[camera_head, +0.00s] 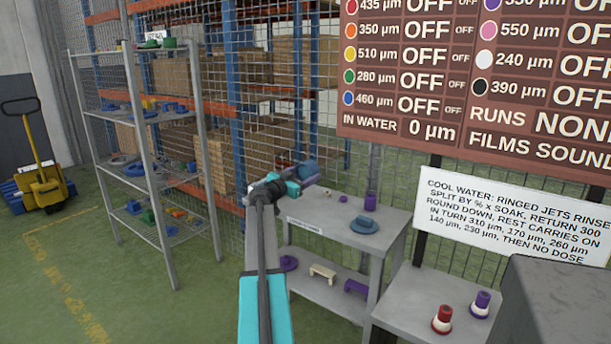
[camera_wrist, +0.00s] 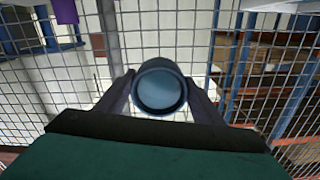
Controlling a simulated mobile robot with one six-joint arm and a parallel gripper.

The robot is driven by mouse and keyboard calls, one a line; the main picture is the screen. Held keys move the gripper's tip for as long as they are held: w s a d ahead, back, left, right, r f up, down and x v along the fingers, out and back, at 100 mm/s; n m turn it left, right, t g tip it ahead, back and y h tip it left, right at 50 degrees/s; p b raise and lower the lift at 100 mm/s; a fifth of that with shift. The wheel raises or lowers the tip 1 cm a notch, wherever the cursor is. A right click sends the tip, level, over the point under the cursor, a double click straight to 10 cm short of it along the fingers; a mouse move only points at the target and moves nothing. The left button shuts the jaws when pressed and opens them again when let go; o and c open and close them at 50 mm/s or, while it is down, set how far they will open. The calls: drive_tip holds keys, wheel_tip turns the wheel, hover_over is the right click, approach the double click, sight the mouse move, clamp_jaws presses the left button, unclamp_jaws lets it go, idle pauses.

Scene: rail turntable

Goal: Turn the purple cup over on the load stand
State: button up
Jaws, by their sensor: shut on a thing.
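My gripper (camera_head: 305,173) is raised over the back left of a grey two-level stand (camera_head: 388,218). It is shut on a blue round, cup-like thing (camera_head: 308,167). In the wrist view, the two dark fingers of my gripper (camera_wrist: 160,88) flank this blue thing (camera_wrist: 160,90), and its round end faces the camera. A purple cup-like piece (camera_head: 370,201) stands at the back right of the stand's top, apart from my gripper. Whether it is mouth up or down is too small to tell. The stand's label is unreadable.
Small benches lie on the lower shelf (camera_head: 325,292). A wire mesh fence stands behind. Red-and-white (camera_head: 442,320) and purple-and-white (camera_head: 480,305) pieces stand on a right-hand table.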

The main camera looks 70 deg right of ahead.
drive_tip(key=p, duration=0.1)
hover_over(305, 210)
drive_tip(key=shift+w+d+f, duration=0.1)
drive_tip(key=shift+f, duration=1.6)
drive_tip(key=shift+w+d+f, duration=0.1)
drive_tip(key=shift+f, duration=1.55)
wheel_tip(305, 210, down, 4)
drive_tip(key=b, duration=0.6)
drive_tip(key=shift+f, duration=0.1)
drive_tip(key=shift+f+b, duration=0.6)
drive_tip(key=shift+b, duration=0.4)
drive_tip(key=o, duration=1.2)
drive_tip(key=v, duration=1.3)
drive_tip(key=shift+a, duration=0.4)
drive_tip(key=shift+w, duration=0.1)
